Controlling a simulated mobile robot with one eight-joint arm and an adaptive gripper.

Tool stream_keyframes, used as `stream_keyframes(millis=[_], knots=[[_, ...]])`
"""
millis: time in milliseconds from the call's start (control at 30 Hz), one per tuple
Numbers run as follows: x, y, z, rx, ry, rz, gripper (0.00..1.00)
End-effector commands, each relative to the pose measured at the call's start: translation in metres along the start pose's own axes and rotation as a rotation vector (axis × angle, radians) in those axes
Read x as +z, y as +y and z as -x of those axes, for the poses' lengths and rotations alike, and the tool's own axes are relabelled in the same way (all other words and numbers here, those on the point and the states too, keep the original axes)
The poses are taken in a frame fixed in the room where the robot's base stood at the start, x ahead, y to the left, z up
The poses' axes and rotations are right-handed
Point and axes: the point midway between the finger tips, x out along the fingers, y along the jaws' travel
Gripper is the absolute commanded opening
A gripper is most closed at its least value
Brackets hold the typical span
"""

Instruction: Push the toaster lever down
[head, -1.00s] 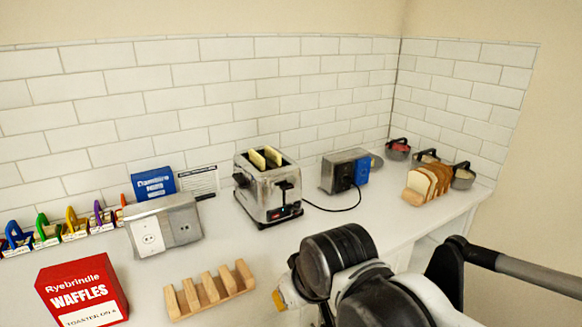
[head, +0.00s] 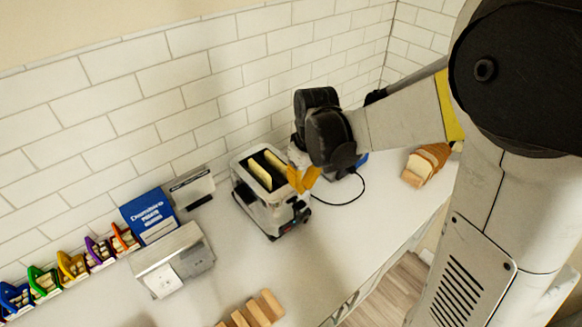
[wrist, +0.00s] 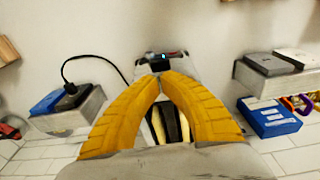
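The chrome toaster (head: 257,206) stands on the white counter, with pale bread slices (head: 262,173) raised in its slots. My gripper (head: 300,182), with yellow fingers, is at the toaster's right end, near its top edge. In the wrist view the gripper (wrist: 161,78) has its fingertips together, with nothing visible between them. The toaster's end (wrist: 152,68) with a small blue light shows just beyond the tips, and the slots show between the fingers. The lever is hidden by my gripper; I cannot tell whether the tips touch it.
A black cord (head: 345,202) runs right from the toaster. A silver outlet box (head: 172,262) and a blue box (head: 150,213) stand left. A wooden rack (head: 262,310) is at the front, and sliced bread (head: 421,169) is at the right. The tiled wall is close behind.

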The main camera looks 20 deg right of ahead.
Motion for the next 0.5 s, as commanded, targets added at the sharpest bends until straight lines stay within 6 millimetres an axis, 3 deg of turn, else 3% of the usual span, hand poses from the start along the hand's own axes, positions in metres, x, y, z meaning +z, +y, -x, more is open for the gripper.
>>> stream_keyframes(millis=[500], knots=[[-0.0002, 0.0002, -0.0058, -0.001, -0.002, 0.001, 0.00]])
